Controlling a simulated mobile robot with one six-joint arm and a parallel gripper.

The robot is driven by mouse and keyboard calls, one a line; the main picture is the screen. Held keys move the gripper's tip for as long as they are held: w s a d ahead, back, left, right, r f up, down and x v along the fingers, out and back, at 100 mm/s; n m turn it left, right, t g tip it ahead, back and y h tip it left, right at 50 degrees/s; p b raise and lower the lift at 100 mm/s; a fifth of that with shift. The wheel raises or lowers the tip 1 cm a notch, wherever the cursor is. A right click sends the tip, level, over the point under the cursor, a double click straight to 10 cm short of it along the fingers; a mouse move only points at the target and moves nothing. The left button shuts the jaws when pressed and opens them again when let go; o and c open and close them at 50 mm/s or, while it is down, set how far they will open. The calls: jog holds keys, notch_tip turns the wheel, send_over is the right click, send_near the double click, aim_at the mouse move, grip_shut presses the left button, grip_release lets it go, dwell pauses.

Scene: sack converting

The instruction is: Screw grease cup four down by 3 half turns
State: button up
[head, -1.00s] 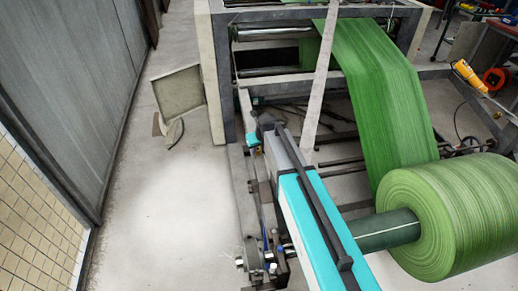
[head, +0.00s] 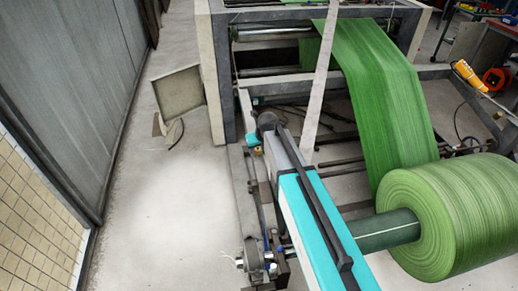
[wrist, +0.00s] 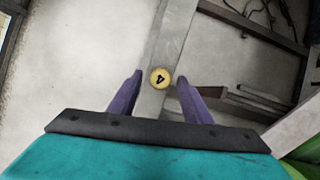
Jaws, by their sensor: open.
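Grease cup four (wrist: 160,78) shows in the wrist view as a small round yellow cap marked with a dark 4. It sits at a long grey metal bar (wrist: 168,45), and its number is tilted in the picture. My gripper (wrist: 160,79) has two purple fingers, open, one tip on each side of the cap. A gap shows between the cap and each finger. I cannot tell whether the tips are level with the cap or above it. A teal and black block hides the finger roots. I cannot make out the cup or my gripper clearly in the head view.
In the head view, a teal beam with a black rail (head: 318,222) stands beside a large green roll (head: 455,215). Green web (head: 375,90) runs up to the machine frame. A tilted panel (head: 178,90) stands at left. Pale floor (head: 175,210) left of the machine is clear.

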jog(key=b+v, duration=0.2)
jog(key=v, duration=1.1)
jog(key=shift+r, duration=0.3)
jog(key=shift+s+r, duration=0.1)
